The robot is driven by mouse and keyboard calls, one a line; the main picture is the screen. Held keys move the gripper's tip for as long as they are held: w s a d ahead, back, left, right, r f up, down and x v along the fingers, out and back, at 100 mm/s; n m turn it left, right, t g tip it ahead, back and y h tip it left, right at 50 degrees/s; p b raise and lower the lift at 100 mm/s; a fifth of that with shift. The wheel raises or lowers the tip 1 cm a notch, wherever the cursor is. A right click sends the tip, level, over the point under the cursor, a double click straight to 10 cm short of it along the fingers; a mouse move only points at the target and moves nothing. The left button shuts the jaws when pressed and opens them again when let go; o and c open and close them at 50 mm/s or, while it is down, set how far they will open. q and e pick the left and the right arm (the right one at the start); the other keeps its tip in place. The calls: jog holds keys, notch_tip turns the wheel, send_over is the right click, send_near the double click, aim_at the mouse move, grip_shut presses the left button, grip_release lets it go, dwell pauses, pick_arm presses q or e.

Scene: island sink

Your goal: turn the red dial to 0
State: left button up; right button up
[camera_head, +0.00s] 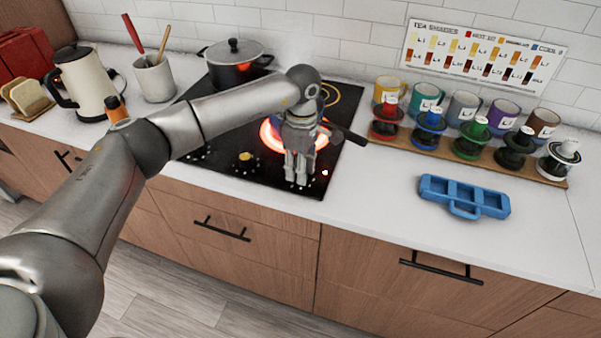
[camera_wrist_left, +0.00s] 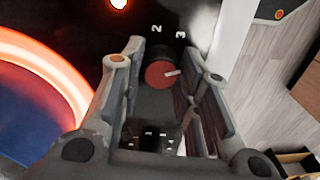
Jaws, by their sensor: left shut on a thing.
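The red dial (camera_wrist_left: 159,74) sits on the black cooktop between the fingertips of my left gripper (camera_wrist_left: 165,75) in the left wrist view. Its white mark points to the right and slightly up in that view. The printed numbers 2 and 3 show just beyond it; other marks are partly hidden by the fingers. In the head view my left gripper (camera_head: 298,180) points down at the cooktop's front edge, shut on the dial, which the fingers hide there. My right gripper is in neither view.
A burner glows red (camera_head: 270,138) right behind my left gripper. A yellow dial (camera_head: 246,157) lies to its left. A black pot (camera_head: 236,68) stands at the back. A blue tray (camera_head: 464,196) and a row of mugs are on the right counter.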

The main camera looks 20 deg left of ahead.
pick_arm(q)
jog(key=n+b, duration=0.2)
jog(key=n, duration=0.2)
jog(key=shift+n, duration=0.4)
jog(key=n+b, duration=0.1)
jog(key=n, duration=0.2)
jog(key=shift+n, duration=0.3)
jog(key=n+b, duration=0.1)
jog(key=n, duration=0.3)
jog(key=shift+n, duration=0.3)
jog(key=n+b, duration=0.1)
jog(key=n, duration=0.2)
jog(key=shift+s+n, duration=0.1)
jog(key=shift+n, duration=0.2)
jog(key=n+b, duration=0.1)
jog(key=n, duration=0.7)
jog(key=shift+t, duration=0.3)
jog(key=n, duration=0.3)
jog(key=shift+r+n+b, duration=0.1)
jog(key=shift+n+b, duration=0.2)
jog(key=shift+b, duration=0.1)
jog(key=shift+d+n, duration=0.1)
jog(key=shift+n, duration=1.9)
